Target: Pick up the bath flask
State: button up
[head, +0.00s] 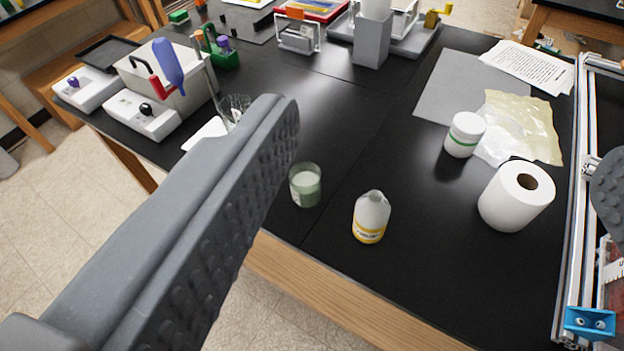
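I cannot tell for certain which thing is the bath flask. A clear glass vessel (236,103) stands beside the white bath-like box (165,80) at the upper left, and my finger hides its lower part. A glass beaker (305,186) with pale green contents stands upright near the front edge of the black table. My gripper (445,150) is open wide. Its long grey left finger crosses the lower left of the view, and part of the other finger shows at the right edge. No object is held between them.
The black bench (345,130) also holds a yellow-labelled bottle (371,217), a white jar (464,134), a paper roll (515,196) and papers (520,68). A metal extrusion frame (577,200) stands at the right. The bench middle is clear; its wooden front edge (340,295) is near.

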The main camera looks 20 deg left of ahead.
aim_at(306, 177)
jog(key=z, duration=1)
jog(key=k, duration=0.95)
jog(key=u, duration=1.05)
jog(key=i, duration=1)
jog(key=z, duration=0.05)
